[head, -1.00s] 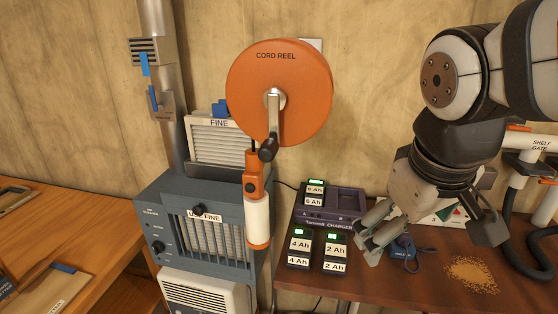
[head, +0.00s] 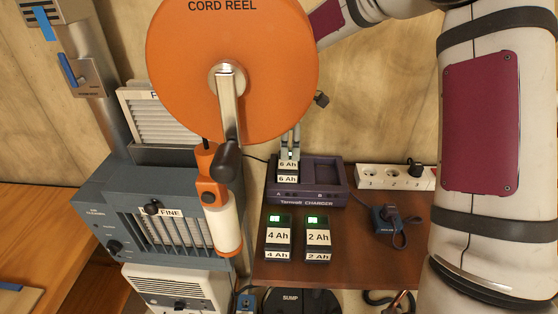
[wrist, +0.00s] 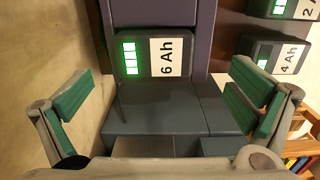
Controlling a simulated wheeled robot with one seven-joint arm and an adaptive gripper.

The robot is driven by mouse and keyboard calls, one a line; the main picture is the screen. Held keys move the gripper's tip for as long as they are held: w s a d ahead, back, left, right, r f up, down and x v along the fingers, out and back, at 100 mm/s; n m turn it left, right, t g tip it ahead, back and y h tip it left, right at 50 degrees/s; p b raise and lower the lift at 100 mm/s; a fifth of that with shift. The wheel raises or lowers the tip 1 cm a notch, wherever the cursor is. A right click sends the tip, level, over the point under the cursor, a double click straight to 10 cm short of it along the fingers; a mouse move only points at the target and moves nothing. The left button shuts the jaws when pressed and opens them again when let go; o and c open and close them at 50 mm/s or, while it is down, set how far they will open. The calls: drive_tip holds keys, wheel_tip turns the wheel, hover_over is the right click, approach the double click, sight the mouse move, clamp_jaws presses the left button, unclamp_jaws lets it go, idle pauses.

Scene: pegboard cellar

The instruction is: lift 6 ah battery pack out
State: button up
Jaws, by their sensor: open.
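The 6 Ah battery pack (head: 288,171) sits in the left bay of the purple charger (head: 306,201) on the brown shelf. In the wrist view the pack (wrist: 165,58) shows its green lights and white 6 Ah label. My gripper (wrist: 165,105) is open, with one green-padded finger on each side of the pack and clear space between pads and pack. In the head view my gripper (head: 290,146) is over the back of the pack, its upper part hidden behind the orange cord reel. The charger's right bay is empty.
The 4 Ah pack (head: 278,238) and 2 Ah pack (head: 318,238) stand in front of the charger. A power strip (head: 390,177) and blue plug (head: 387,217) lie to the right. The orange cord reel (head: 185,70) hangs close at left, above the blue-grey air cleaner (head: 100,205).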

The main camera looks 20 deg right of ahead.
sight(288, 162)
drive_tip(key=shift+w+a+f, duration=0.15)
drive_tip(key=shift+w+f, duration=0.45)
drive_tip(key=shift+f+p, duration=0.45)
drive_tip(key=shift+f, duration=3.15)
drive_tip(key=c, duration=0.9)
